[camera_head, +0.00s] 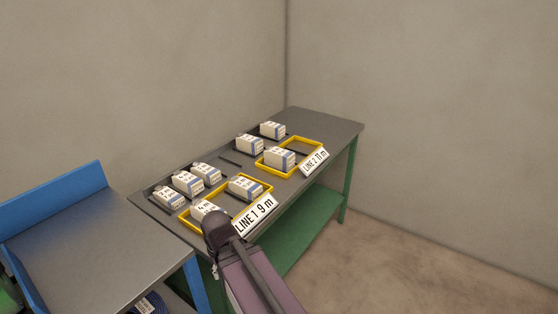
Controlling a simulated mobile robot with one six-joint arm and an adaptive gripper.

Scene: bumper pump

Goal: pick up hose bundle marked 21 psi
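No marking of 21 psi is readable in the head view. Several white packs with blue bands stand on the dark-topped green bench (345,127). Their labels are small, and those I can partly make out seem to give lengths in m. A dark blue coiled thing (151,304) shows partly below the blue bench at the bottom edge. It may be a hose, and I see no readable marking on it. My arm reaches up from the bottom edge to a dark joint in front of the green bench. I cannot see any gripper fingers.
A yellow frame (263,182) with a "LINE 1 9 m" sign (255,215) holds two packs. Another yellow frame (317,141) with a "LINE 2 11 m" sign (315,161) holds one pack. The blue bench (100,250) has a bare top. Floor (390,265) is clear at right.

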